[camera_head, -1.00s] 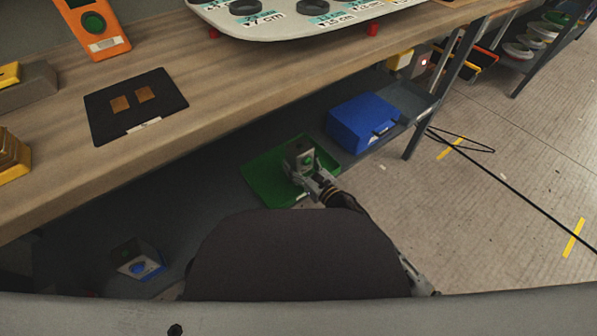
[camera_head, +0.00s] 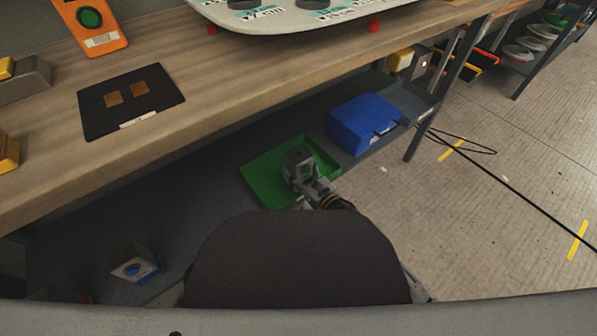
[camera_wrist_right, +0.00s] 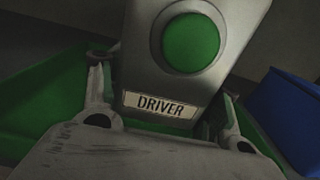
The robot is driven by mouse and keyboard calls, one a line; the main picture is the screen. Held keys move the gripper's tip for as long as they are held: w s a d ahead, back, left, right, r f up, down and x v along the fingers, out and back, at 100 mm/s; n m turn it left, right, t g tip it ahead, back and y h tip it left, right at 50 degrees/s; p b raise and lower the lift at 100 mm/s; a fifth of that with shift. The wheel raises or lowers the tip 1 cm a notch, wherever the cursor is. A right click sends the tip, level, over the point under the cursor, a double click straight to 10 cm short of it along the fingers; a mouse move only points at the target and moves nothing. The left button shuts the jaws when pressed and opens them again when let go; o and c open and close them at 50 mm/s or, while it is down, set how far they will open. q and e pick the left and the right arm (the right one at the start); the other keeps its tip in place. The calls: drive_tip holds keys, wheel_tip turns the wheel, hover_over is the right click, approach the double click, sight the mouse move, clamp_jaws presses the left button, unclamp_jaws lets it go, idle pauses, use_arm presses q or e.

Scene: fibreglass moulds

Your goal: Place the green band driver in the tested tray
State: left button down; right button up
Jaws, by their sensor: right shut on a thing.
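The driver (camera_wrist_right: 176,75) is a grey box with a green disc and a label reading DRIVER, large in the right wrist view. In the head view the driver (camera_head: 298,158) is small and dark, over the green tray (camera_head: 262,178) on the lower shelf. My right gripper (camera_head: 300,178) is shut on the driver; its two fingers (camera_wrist_right: 165,110) stand on either side of it in the wrist view. I cannot tell whether the driver touches the tray floor. The green tray also shows behind the fingers in the wrist view (camera_wrist_right: 40,105). My left gripper is not in view.
A blue case (camera_head: 360,122) stands right of the tray on the shelf. A box with a blue disc (camera_head: 136,266) lies at the lower left. The wooden bench top (camera_head: 225,85) overhangs the shelf. A table leg (camera_head: 432,115) stands at the right.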

idle(0.3)
drive_tip(key=o, duration=1.3)
drive_tip(key=shift+f, duration=0.1)
drive_tip(key=shift+c, duration=0.2)
drive_tip(key=shift+r, duration=0.2)
drive_tip(key=p+v, duration=0.2)
drive_tip(key=v, duration=1)
drive_tip(key=shift+p, duration=0.4)
